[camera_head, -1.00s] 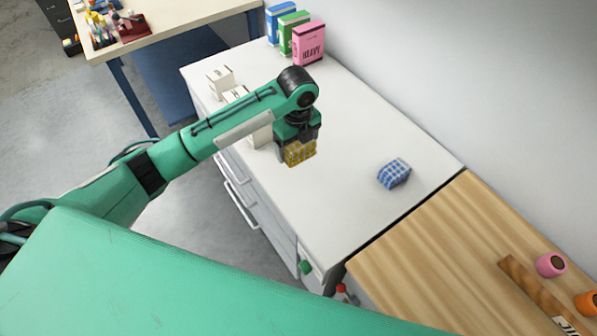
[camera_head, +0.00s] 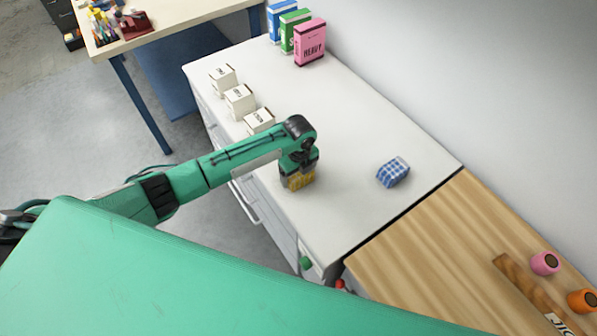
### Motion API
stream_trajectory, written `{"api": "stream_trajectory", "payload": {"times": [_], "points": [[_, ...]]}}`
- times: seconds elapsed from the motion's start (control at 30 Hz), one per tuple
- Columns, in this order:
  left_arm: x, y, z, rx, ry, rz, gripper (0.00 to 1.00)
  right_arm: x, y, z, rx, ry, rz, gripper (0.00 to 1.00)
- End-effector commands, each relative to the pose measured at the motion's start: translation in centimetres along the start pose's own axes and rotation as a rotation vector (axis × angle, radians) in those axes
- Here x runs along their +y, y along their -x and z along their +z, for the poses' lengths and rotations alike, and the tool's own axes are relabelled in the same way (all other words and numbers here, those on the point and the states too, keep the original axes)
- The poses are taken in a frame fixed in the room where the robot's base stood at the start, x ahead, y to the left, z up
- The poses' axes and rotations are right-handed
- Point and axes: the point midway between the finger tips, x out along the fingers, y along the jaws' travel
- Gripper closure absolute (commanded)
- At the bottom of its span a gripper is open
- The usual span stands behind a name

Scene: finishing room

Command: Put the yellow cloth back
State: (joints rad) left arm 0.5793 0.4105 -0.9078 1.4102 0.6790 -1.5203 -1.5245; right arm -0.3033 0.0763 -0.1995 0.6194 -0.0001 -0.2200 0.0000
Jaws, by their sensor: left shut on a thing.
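The yellow cloth (camera_head: 299,182) is a small yellow checked bundle at the front part of the white counter (camera_head: 340,120). My left gripper (camera_head: 298,174) points down and is shut on it, covering its top. I cannot tell whether the cloth touches the counter top or hangs just above it. A blue checked cloth (camera_head: 393,172) lies on the counter to the right of the gripper, apart from it. My right gripper is not in view.
Three small white boxes (camera_head: 239,101) stand in a row along the counter's left edge. Blue, green and pink boxes (camera_head: 310,43) stand at the back. A wooden worktop (camera_head: 430,250) adjoins at right, with pink and orange spools. The counter's middle is clear.

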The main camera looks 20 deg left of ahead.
Motion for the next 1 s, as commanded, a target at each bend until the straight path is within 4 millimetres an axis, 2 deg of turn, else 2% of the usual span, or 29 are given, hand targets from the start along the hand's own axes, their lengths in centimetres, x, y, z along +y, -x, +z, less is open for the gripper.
{"api": "stream_trajectory", "payload": {"times": [0.17,0.2,0.27,0.3,0.5,0.67,1.0], "points": [[0.0,-0.2,0.0,0.0,0.0,0.0,0.37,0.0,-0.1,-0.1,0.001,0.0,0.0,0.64],[0.0,-0.2,0.0,0.0,0.0,0.0,0.15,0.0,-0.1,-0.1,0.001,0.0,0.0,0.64],[0.0,-0.2,0.0,0.0,0.0,0.0,0.03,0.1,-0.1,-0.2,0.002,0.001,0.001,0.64],[0.0,-0.2,0.0,0.0,0.0,0.0,0.0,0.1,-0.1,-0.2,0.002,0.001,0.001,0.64],[0.0,-0.1,0.0,0.0,0.0,0.0,0.0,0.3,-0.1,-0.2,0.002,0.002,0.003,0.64],[-0.1,1.0,0.1,-0.001,-0.001,-0.001,0.0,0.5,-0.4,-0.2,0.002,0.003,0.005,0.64],[-0.1,7.9,0.1,-0.002,-0.001,-0.004,0.0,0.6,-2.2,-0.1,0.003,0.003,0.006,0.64]]}}
